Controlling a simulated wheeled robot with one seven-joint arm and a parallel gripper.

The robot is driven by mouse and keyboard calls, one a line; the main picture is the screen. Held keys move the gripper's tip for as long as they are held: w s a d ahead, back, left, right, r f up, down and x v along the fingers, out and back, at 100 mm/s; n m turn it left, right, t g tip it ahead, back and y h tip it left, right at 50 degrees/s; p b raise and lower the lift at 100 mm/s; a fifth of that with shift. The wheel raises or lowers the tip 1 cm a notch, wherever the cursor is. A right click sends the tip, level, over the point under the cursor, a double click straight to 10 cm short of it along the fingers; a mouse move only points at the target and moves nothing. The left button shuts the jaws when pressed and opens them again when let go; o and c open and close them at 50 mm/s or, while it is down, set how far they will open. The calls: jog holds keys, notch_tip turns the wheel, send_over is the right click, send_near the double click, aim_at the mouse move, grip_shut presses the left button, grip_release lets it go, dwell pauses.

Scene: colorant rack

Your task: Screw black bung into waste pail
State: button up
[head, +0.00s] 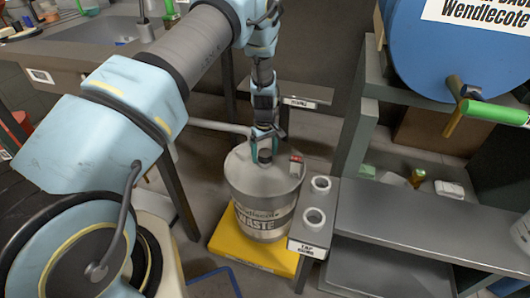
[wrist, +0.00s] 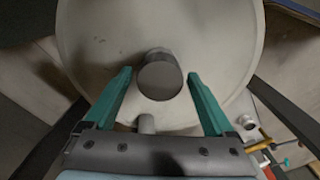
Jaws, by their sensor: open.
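The waste pail (head: 265,215) is a grey drum with a "Wendlecote WASTE" label. It stands upright on a yellow platform (head: 235,243). My gripper (head: 264,152) points down over the pail's lid. In the wrist view my gripper (wrist: 160,82) is open, with one green finger on each side of a dark round bung (wrist: 160,80). The bung sits at the pail's top (wrist: 100,45), and gaps show between it and both fingers. Whether its thread is engaged cannot be told. In the head view the fingers hide the bung.
A small stand with two round holders (head: 314,217), both looking empty, is right of the pail. A grey shelf (head: 420,220) lies further right. A blue drum (head: 450,45) with a green-handled tap (head: 495,113) is above it. A sink bench (head: 90,45) stands back left.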

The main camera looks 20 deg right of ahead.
jog(key=n, duration=0.4)
jog(key=shift+a+n, duration=0.1)
jog(key=shift+n, duration=0.2)
jog(key=c, duration=1.3)
jog(key=m, duration=0.6)
jog(key=shift+m, duration=0.3)
jog(key=m, duration=0.4)
jog(key=shift+f+b, duration=0.1)
jog(key=shift+b, duration=0.2)
jog(key=m, duration=0.3)
jog(key=o, duration=1.3)
jog(key=shift+d, duration=0.2)
